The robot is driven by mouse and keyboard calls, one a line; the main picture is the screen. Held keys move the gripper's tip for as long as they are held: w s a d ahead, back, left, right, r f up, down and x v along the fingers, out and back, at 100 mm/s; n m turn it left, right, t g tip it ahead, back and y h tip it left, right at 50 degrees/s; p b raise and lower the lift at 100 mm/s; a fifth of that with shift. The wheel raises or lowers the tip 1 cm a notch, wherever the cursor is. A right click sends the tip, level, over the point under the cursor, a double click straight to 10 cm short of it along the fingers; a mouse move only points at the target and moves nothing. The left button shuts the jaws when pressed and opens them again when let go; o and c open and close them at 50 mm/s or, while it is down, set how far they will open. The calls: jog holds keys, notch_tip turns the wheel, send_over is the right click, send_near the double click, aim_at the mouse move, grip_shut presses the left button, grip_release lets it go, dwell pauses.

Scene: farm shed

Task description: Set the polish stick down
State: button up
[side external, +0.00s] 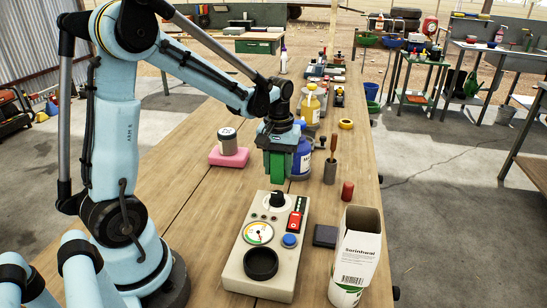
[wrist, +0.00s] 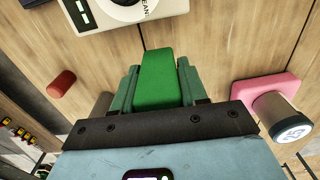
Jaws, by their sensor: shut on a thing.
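The polish stick is a bright green block (side external: 277,168), gripped between the jaws of my gripper (side external: 276,155). In the wrist view the green polish stick (wrist: 157,75) sticks out past the fingers (wrist: 158,88), which close on it from both sides. In the side view it hangs just behind the control box, in front of the blue bottle. Its lower end appears close to the wooden bench (side external: 200,235); I cannot tell whether it touches.
A beige control box (side external: 236,263) with gauge and knob stands in front. A pink block (side external: 215,158) bearing a metal can is left. Right are a blue bottle (side external: 301,160), a handled tool in a grey holder (side external: 330,172), a red cylinder (side external: 347,191) and a white carton (side external: 357,250). Bare wood lies between.

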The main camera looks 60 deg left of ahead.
aim_at(278, 178)
jog(key=shift+f, duration=2.05)
jog(key=shift+f, duration=0.2)
jog(key=o, duration=1.1)
jog(key=shift+r, duration=0.15)
